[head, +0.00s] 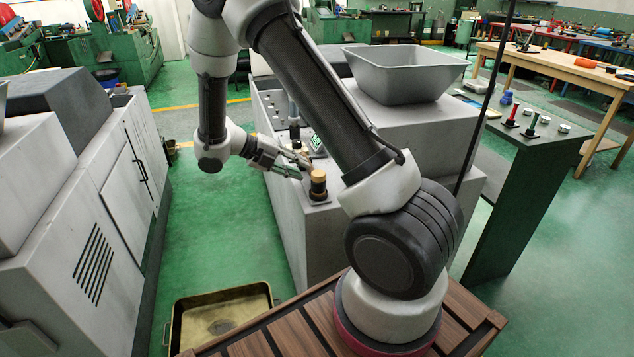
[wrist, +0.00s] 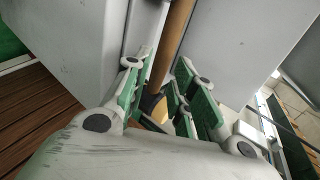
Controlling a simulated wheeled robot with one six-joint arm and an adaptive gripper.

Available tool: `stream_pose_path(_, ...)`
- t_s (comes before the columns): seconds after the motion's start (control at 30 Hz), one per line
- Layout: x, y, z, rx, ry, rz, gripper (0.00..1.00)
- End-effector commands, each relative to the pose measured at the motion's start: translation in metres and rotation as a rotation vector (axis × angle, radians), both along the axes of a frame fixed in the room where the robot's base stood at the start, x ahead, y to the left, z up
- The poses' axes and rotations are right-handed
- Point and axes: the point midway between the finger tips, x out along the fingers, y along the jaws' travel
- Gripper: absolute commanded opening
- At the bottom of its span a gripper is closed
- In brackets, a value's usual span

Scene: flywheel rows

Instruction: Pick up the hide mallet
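A short upright piece with a tan round top and dark lower part, which looks like the hide mallet (head: 318,177), stands on the ledge of the grey machine in the head view. My gripper (head: 303,165) is just to its left, fingers apart and pointing towards it. In the wrist view the green-padded fingers of my gripper (wrist: 162,82) are spread. A tan rod (wrist: 175,42) runs down between them in the picture, with a yellowish and dark part (wrist: 154,105) below it. I cannot tell whether the fingers touch anything. The wrist housing hides the lower part of that view.
The grey machine (head: 290,215) carries a large hopper (head: 405,72). A control panel and a small green-lit display (head: 316,143) are close behind my gripper. A green side table (head: 535,135) holds small tools at right. A tray (head: 220,312) lies on the floor at front left.

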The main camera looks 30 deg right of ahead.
Motion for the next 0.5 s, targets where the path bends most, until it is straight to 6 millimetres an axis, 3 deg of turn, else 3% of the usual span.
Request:
stream_pose_path(0.3,-0.015,-0.037,-0.024,0.0,0.0,-0.004,0.26)
stream_pose_path(0.5,-0.017,-0.044,-0.029,0.002,-0.002,-0.002,0.26)
